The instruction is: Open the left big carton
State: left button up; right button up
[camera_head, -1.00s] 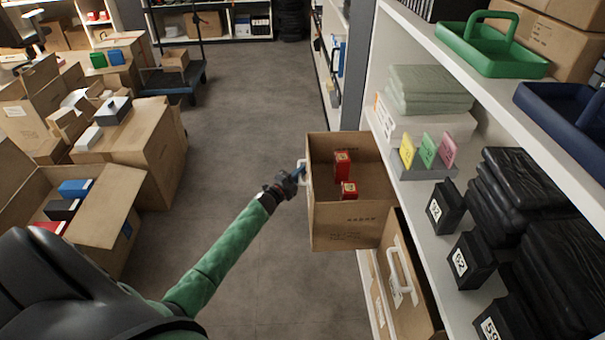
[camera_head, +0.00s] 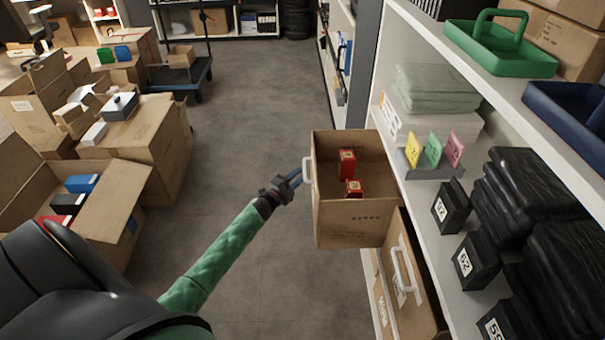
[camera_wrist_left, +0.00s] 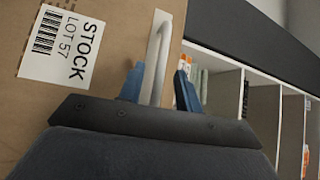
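The left big carton (camera_head: 345,225) is a brown box pulled out of the shelf, its top open, with two red boxes (camera_head: 347,162) inside. Its front has a white handle (camera_head: 307,172). In the left wrist view the carton front (camera_wrist_left: 80,90) carries a "STOCK LOT 57" label, and the handle (camera_wrist_left: 158,60) shows between the fingertips. My left gripper (camera_head: 298,175) is right at the handle; it also shows in the left wrist view (camera_wrist_left: 160,82), fingers spread with gaps to the handle. My right gripper is not in view.
A second carton (camera_head: 402,280) with a white handle sits beside it, nearer me. The shelf (camera_head: 460,195) on the right holds black boxes, bags and trays. Open cartons (camera_head: 120,200) stand at the left. The floor (camera_head: 255,110) between is clear.

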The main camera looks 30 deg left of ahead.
pick_arm(q)
jog(key=v, duration=0.3)
jog(key=shift+s+a, duration=0.1)
jog(key=shift+s, duration=0.2)
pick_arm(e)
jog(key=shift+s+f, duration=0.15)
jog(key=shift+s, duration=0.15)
pick_arm(q)
jog(key=shift+s+f, duration=0.1)
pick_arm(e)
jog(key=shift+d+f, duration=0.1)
